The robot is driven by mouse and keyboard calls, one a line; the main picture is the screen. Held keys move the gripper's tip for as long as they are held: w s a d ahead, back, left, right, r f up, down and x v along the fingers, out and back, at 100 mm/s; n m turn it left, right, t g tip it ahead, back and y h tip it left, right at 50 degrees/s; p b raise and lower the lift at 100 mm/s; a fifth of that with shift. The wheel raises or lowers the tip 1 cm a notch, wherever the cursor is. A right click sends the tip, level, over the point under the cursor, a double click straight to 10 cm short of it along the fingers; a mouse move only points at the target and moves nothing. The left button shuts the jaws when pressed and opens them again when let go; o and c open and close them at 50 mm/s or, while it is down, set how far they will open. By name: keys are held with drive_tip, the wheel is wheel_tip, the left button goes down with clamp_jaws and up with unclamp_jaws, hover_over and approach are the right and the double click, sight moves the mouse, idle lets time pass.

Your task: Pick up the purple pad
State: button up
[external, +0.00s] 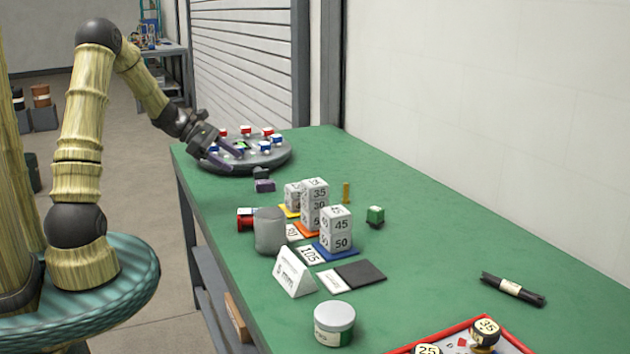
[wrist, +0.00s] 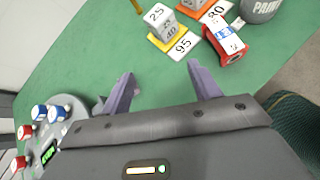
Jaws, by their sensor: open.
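A small purple block, which looks like the purple pad (external: 264,186), is on the green table near its left edge, between the round grey console and the number blocks. A dark grey piece (external: 261,173) shows just behind it. I cannot make out the pad in the wrist view; my gripper body may hide it. My gripper (external: 222,156) is over the near left part of the console, left of and apart from the pad. In the wrist view, my gripper (wrist: 162,82) has its two purple fingers wide apart, with only green table between them.
The round console (external: 245,160) carries red and blue knobs. Number blocks (external: 314,200) stand on coloured pads. A red spool (external: 245,218) and grey paint can (external: 270,232) stand near the left edge.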

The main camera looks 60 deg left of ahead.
sight(251, 183)
drive_tip(key=s+a+n+t+y, duration=0.25)
drive_tip(key=a+n, duration=0.25)
drive_tip(key=a, duration=0.5)
drive_tip(key=shift+n+t, duration=0.4)
drive_tip(key=shift+t, duration=0.15)
drive_tip(key=f, duration=0.4)
drive_tip(key=s+f, duration=0.1)
drive_tip(key=f, duration=0.1)
drive_tip(key=shift+a, duration=0.3)
drive_tip(key=shift+w, duration=0.1)
drive_tip(key=x, duration=1.2)
drive_tip(key=shift+d, duration=0.1)
drive_tip(key=shift+f, duration=0.1)
drive_tip(key=x, duration=0.5)
drive_tip(key=shift+d+f+p, duration=0.1)
drive_tip(key=shift+f+p, duration=0.05)
drive_tip(key=shift+p, duration=0.25)
